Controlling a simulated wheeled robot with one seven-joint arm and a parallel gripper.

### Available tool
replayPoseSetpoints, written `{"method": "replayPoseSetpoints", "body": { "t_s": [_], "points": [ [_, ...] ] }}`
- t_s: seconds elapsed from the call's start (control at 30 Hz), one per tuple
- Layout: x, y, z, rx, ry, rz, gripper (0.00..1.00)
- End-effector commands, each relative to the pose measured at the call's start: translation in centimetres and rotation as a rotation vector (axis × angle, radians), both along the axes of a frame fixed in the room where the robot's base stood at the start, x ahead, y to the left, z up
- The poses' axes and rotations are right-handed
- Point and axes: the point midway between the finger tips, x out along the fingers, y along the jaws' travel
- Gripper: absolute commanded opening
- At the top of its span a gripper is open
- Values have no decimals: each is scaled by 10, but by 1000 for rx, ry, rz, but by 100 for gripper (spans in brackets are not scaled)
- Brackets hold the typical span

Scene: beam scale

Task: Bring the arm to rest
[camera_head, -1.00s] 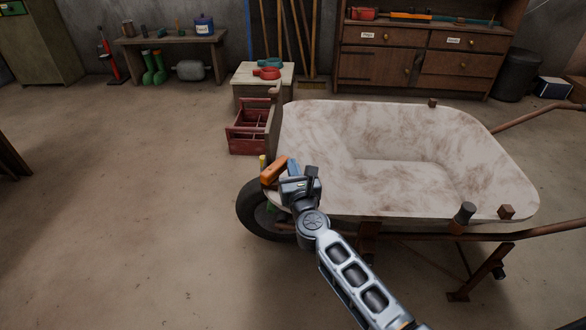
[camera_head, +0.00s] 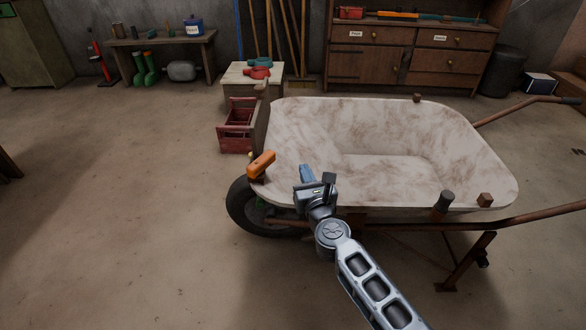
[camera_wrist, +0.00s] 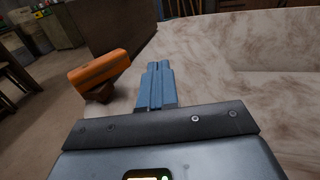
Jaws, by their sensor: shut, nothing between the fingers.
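My gripper (camera_head: 306,173) is over the near left part of the wheelbarrow tray in the head view. In the wrist view its blue fingers (camera_wrist: 157,84) are together with nothing between them. An orange block-like object (camera_head: 261,165) rests at the left rim of the wheelbarrow, left of my gripper and apart from it. The orange object also shows in the wrist view (camera_wrist: 100,69), left of the fingers, on a small brown block.
The white, rust-streaked wheelbarrow (camera_head: 310,130) fills the middle right. Dark and brown blocks stand on its near rim. A red crate (camera_head: 237,143) and a small table (camera_head: 238,80) stand behind it. The floor at left (camera_head: 110,210) is clear.

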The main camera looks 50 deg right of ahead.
Motion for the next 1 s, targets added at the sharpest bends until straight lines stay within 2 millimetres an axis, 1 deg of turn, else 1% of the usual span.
{"method": "replayPoseSetpoints", "body": {
  "t_s": [0.03, 0.1, 0.2, 0.3, 0.43, 0.67, 0.73, 0.77, 0.87, 0.97, 1.0],
  "points": [
    [-10, -1, -1, 1, 2, -2, 0],
    [-23, -1, -1, 1, 1, -3, 0],
    [-37, -1, -1, 1, 1, 0, 0],
    [-46, -2, -1, 0, 0, -1, 0],
    [-52, -2, 0, 0, 0, 0, 0],
    [-54, -2, 0, -1, 1, 0, 0],
    [-56, 2, -1, -16, 16, 5, 0],
    [-58, 5, -1, -34, 31, 10, 0],
    [-71, 25, -5, -151, 135, 43, 0],
    [-95, 58, -7, -363, 305, 102, 0],
    [-106, 72, -7, -465, 380, 131, 0]
  ]
}}
